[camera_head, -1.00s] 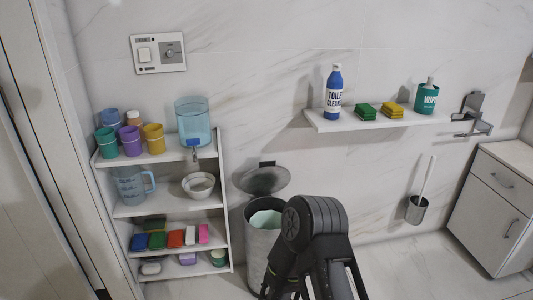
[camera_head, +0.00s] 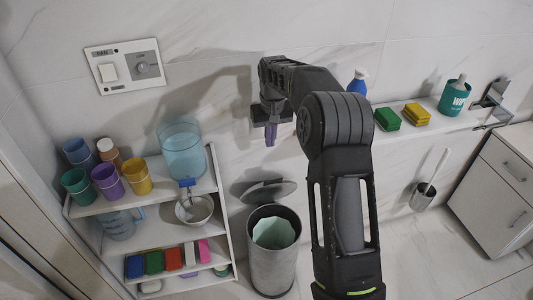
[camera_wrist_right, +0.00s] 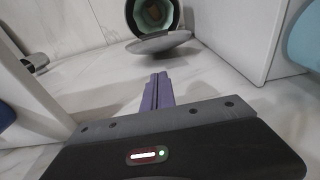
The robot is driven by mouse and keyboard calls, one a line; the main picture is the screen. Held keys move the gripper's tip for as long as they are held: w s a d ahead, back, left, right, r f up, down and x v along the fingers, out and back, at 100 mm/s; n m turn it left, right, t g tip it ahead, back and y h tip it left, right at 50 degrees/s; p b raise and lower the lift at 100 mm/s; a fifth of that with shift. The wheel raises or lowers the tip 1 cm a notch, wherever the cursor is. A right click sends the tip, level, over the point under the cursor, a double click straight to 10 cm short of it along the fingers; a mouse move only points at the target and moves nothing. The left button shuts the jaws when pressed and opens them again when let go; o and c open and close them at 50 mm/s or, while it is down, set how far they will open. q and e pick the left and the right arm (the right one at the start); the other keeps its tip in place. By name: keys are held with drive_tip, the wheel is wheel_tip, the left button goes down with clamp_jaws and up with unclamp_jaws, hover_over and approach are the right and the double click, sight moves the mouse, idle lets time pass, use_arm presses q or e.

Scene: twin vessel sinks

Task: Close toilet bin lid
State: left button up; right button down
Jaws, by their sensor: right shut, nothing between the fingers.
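The toilet bin (camera_head: 273,262) is a grey metal cylinder on the floor against the wall, with a pale green liner inside. Its round grey lid (camera_head: 268,192) stands open, tipped back on the wall side. My right gripper (camera_head: 270,135) is shut and empty, pointing down in the air above the lid and near the wall. In the right wrist view its purple fingertips (camera_wrist_right: 157,92) are together, apart from the lid (camera_wrist_right: 160,41) and the bin's open mouth (camera_wrist_right: 154,15). My left gripper is out of view.
A wall shelf (camera_head: 440,122) holds sponges, a wipes tub (camera_head: 453,97) and a bottle partly hidden by my arm. A toilet brush (camera_head: 423,194) hangs at right.

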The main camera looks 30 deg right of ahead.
drive_tip(key=shift+s+r, duration=0.15)
drive_tip(key=shift+s, duration=0.05)
drive_tip(key=f, duration=0.3)
drive_tip(key=s+f, duration=0.1)
drive_tip(key=f, duration=0.3)
drive_tip(key=f+p, duration=0.1)
drive_tip(key=f, duration=0.3)
drive_tip(key=shift+s+a, duration=0.2)
drive_tip(key=shift+a, duration=0.1)
drive_tip(key=shift+s+a+f, duration=0.15)
drive_tip(key=shift+s+f, duration=0.15)
drive_tip(key=shift+s, duration=0.1)
